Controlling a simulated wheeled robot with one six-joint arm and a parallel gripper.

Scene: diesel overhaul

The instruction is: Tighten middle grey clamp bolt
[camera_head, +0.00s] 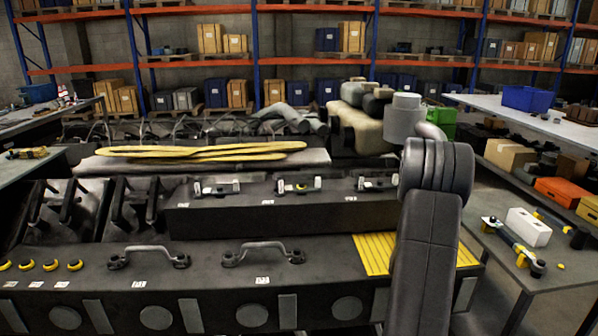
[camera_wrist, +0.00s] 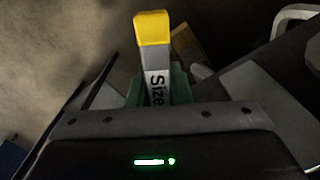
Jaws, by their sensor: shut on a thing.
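A long tool with a yellow end (camera_wrist: 152,28) and a grey shaft reading "Size" stands in my gripper (camera_wrist: 157,95) in the wrist view. The greenish jaws are shut on the shaft. The tool's other end is hidden. In the head view three small pale grey clamps sit in a row on the dark raised engine block (camera_head: 330,215). The middle clamp (camera_head: 298,186) has a small yellow spot at its centre. Its bolt is too small to make out clearly. My gripper does not show in the head view, so its distance from the clamp cannot be told.
Two grey handles (camera_head: 262,252) stand up from the engine's front ledge, with several yellow-black caps (camera_head: 50,265) at left. Yellow straps (camera_head: 200,151) lie behind the clamps. A side table (camera_head: 550,275) at right holds tools and a white block (camera_head: 528,228).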

